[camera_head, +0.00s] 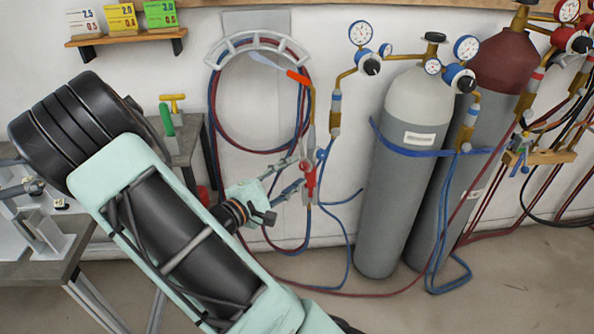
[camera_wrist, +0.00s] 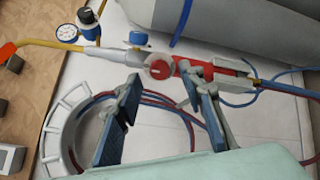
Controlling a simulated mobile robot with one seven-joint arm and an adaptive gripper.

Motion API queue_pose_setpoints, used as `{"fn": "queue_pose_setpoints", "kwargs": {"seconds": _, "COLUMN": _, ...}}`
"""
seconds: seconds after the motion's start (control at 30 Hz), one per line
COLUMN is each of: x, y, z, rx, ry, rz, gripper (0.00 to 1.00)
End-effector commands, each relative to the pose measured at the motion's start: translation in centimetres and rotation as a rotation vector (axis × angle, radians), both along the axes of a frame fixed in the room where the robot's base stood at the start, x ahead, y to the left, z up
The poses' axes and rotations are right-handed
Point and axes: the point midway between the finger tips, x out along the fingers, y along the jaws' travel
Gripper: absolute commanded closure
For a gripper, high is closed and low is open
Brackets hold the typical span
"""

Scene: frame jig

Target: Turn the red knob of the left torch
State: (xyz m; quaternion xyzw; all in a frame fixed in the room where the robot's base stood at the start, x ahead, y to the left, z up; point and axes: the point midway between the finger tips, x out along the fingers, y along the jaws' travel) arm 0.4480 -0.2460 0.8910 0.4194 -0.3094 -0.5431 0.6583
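The left torch hangs upright on the wall in the head view, with a brass upper tube (camera_head: 311,105) and a red lower body (camera_head: 310,182). Its red knob (camera_head: 305,166) faces my gripper (camera_head: 297,172); the blue knob (camera_head: 321,155) is on the other side. In the wrist view the round red knob (camera_wrist: 160,69) lies just beyond and between the two fingertips of my gripper (camera_wrist: 160,83). The fingers are apart and nothing is between their pads. The right finger's tip overlaps the torch's red body in the picture; I cannot tell whether it touches.
Red and blue hoses hang on a grey wall rack (camera_head: 258,42) behind the torch. A light-topped gas cylinder (camera_head: 394,185) stands to the right, beside a dark-red-topped one (camera_head: 503,62). A workbench (camera_head: 185,148) is behind my arm at left.

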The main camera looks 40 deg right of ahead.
Motion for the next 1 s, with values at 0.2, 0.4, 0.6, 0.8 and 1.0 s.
{"fn": "queue_pose_setpoints", "kwargs": {"seconds": 0.2, "x": -0.9, "y": 4.8, "z": 0.2, "rx": 0.002, "ry": -0.001, "rz": 0.006, "gripper": 0.64}}
{"fn": "queue_pose_setpoints", "kwargs": {"seconds": 0.4, "x": -1.7, "y": 8.2, "z": 0.4, "rx": 0.002, "ry": -0.001, "rz": 0.004, "gripper": 0.64}}
{"fn": "queue_pose_setpoints", "kwargs": {"seconds": 0.6, "x": -2.1, "y": 9.6, "z": 0.5, "rx": 0.001, "ry": -0.001, "rz": 0.001, "gripper": 0.64}}
{"fn": "queue_pose_setpoints", "kwargs": {"seconds": 0.8, "x": -2.2, "y": 9.7, "z": 0.5, "rx": 0.001, "ry": -0.001, "rz": 0.001, "gripper": 0.64}}
{"fn": "queue_pose_setpoints", "kwargs": {"seconds": 1.0, "x": -2.2, "y": 9.7, "z": 0.5, "rx": 0.001, "ry": -0.001, "rz": 0.001, "gripper": 0.64}}
